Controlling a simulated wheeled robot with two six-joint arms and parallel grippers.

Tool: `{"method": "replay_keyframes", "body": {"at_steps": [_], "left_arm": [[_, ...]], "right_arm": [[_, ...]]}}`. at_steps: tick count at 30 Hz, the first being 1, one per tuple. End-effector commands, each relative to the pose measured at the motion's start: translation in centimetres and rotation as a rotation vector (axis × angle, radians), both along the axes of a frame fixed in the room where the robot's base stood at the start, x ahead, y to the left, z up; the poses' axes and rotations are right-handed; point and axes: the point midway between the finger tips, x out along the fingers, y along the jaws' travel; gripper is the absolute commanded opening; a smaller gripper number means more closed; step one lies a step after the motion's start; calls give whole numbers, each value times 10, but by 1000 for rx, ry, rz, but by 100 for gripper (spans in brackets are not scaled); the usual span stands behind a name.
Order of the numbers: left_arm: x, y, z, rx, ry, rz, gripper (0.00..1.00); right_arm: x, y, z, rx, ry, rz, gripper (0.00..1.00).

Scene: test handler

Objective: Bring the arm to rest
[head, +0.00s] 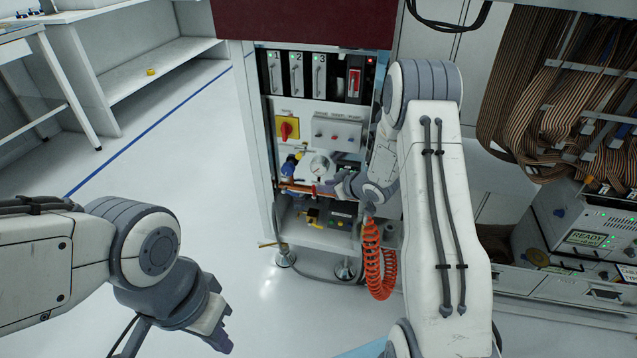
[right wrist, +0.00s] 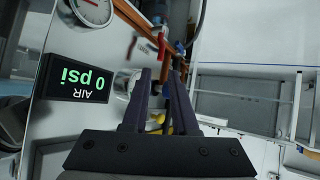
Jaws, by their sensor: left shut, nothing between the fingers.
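My right arm reaches forward to the test handler's front panel (head: 281,200). Its gripper (head: 328,187) is at the panel, just below the round gauge (head: 320,165) and beside an orange-red bar (head: 297,187). In the right wrist view the two dark fingers (right wrist: 161,78) stand apart, with a gap and nothing clearly held between them. The orange-red bar and pipework (right wrist: 166,48) show beyond the tips. My left gripper (head: 222,338) is shut and empty at the lower left, over bare floor, away from the handler.
A display reading AIR 0 psi (right wrist: 78,80) is close beside the right fingers. An orange coiled hose (head: 375,265) hangs under the right wrist. A red-and-yellow switch (head: 287,128) is above. Ribbon cables (head: 540,80) fill the right. The floor at left is clear.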

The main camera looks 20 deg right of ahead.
Motion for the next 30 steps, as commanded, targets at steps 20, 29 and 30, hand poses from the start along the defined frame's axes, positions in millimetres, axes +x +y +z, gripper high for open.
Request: {"method": "replay_keyframes", "body": {"at_steps": [20, 29, 30], "left_arm": [[0, 0, 5, 0, 0, 0, 0], [0, 0, 5, 0, 0, 0, 0], [0, 0, 5, 0, 0, 0, 0]], "right_arm": [[-15, -5, 11, 0, 0, 0, 27], [-30, 65, 62, -136, 128, -5, 27], [-41, 83, 74, -161, 166, -9, 27]]}}
